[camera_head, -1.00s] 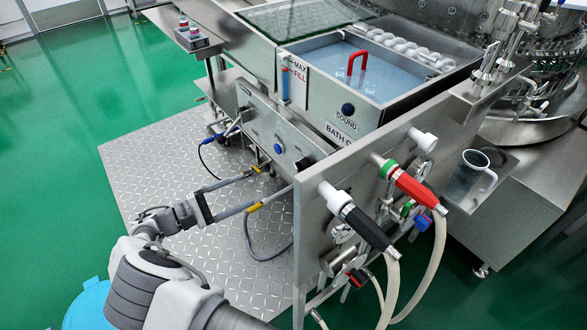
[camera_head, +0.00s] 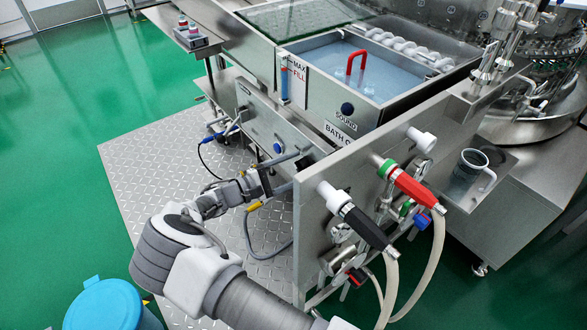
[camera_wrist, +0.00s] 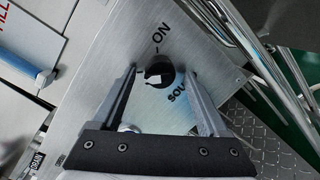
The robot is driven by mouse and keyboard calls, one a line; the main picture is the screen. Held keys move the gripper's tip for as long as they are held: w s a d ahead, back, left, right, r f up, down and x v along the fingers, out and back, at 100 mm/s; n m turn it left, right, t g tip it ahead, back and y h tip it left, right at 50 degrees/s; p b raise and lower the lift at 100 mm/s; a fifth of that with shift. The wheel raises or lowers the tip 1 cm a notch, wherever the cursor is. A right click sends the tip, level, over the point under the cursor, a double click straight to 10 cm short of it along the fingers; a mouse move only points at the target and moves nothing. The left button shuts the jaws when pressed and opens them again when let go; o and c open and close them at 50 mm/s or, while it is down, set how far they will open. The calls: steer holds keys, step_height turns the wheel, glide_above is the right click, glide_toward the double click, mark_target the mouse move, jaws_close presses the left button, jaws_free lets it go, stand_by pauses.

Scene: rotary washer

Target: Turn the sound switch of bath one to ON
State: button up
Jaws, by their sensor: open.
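The sound switch (camera_wrist: 159,70) is a round black knob on a brushed-metal panel, with ON printed above it and a partly covered SOUND label below right. A pale notch shows on its lower left side. My gripper (camera_wrist: 161,74) is open, one finger on each side of the knob; a gap shows on both sides, but I cannot tell how deep the fingers reach. In the head view, my gripper (camera_head: 291,172) is at the front panel below bath one (camera_head: 380,110), whose label is partly cut off. The knob is a small dark spot (camera_head: 305,163) there.
A steel side plate (camera_head: 330,220) with black-handled (camera_head: 366,228) and red-handled (camera_head: 415,188) hoses stands right of my gripper. A blue button (camera_head: 278,147) is on the front panel to the left. Metal tubes (camera_wrist: 245,40) run along the right in the wrist view.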

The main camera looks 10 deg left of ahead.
jaws_close()
stand_by(0.4)
steer(key=shift+m, duration=0.3)
steer(key=shift+s+d+r+m+y+b, duration=0.1)
steer(key=shift+m+y+b, duration=0.35)
steer(key=shift+m+b, duration=1.8)
steer(key=shift+a+r+m+y+b, duration=0.1)
steer(key=shift+m+y+b, duration=0.3)
steer(key=shift+m+b, duration=1.75)
steer(key=shift+s+d+m+y+b, duration=0.1)
steer(key=shift+m+y+b, duration=0.6)
steer(key=shift+m, duration=2.8)
steer(key=shift+r+t+b, duration=0.1)
steer(key=shift+t+b, duration=0.25)
steer(key=shift+t, duration=0.05)
